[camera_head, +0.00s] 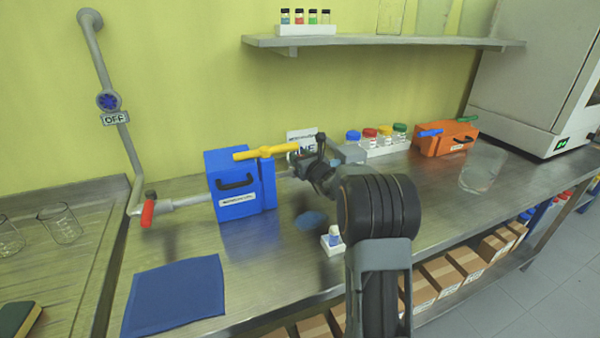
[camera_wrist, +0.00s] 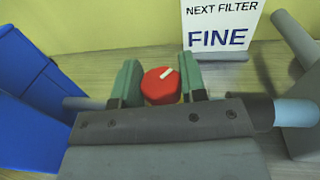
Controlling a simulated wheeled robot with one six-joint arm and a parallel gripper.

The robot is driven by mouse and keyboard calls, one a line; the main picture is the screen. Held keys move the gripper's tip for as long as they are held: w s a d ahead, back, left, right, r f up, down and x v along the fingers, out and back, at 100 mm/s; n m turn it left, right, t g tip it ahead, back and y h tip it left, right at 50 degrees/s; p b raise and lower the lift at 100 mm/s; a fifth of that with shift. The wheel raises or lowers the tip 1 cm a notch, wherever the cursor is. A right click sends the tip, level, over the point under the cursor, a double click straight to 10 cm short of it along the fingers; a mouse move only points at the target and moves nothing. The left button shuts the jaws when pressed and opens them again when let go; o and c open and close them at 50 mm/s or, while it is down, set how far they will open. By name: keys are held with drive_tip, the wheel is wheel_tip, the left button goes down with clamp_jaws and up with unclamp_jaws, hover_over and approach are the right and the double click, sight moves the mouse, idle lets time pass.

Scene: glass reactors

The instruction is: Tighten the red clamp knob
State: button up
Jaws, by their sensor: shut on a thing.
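The red clamp knob (camera_wrist: 161,86) is round with a white mark on its top, and it sits between the two green-grey fingers of my gripper (camera_wrist: 161,78) in the wrist view. My gripper is shut on the knob, one finger on each side. The white mark points to the upper right. In the head view my gripper (camera_head: 308,160) is at the pipe just right of the blue box (camera_head: 238,190). The knob is hidden there by my arm.
A "NEXT FILTER FINE" sign (camera_wrist: 221,25) stands behind the knob. A yellow handle (camera_head: 266,152) tops the blue box. An orange box (camera_head: 445,140) and colour-capped bottles (camera_head: 370,140) stand right. A blue mat (camera_head: 173,295) lies at front left.

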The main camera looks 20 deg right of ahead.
drive_tip(key=shift+f+m+h+b, duration=0.15)
drive_tip(key=shift+m+h+b, duration=0.6)
drive_tip(key=shift+b, duration=1)
drive_tip(key=shift+f+m+h+b, duration=0.15)
drive_tip(key=shift+m+h+b, duration=0.2)
drive_tip(key=shift+h+b, duration=1.05)
drive_tip(key=shift+r+b, duration=0.15)
drive_tip(key=shift+b, duration=0.95)
drive_tip(key=shift+r+m+b, duration=0.25)
drive_tip(key=shift+m+b, duration=0.05)
drive_tip(key=o, duration=0.9)
drive_tip(key=s, duration=0.4)
drive_tip(key=s+a, duration=0.1)
drive_tip(key=s, duration=0.4)
drive_tip(key=s+b, duration=0.1)
drive_tip(key=s, duration=0.3)
drive_tip(key=shift+s+a, duration=0.2)
drive_tip(key=shift+s, duration=0.2)
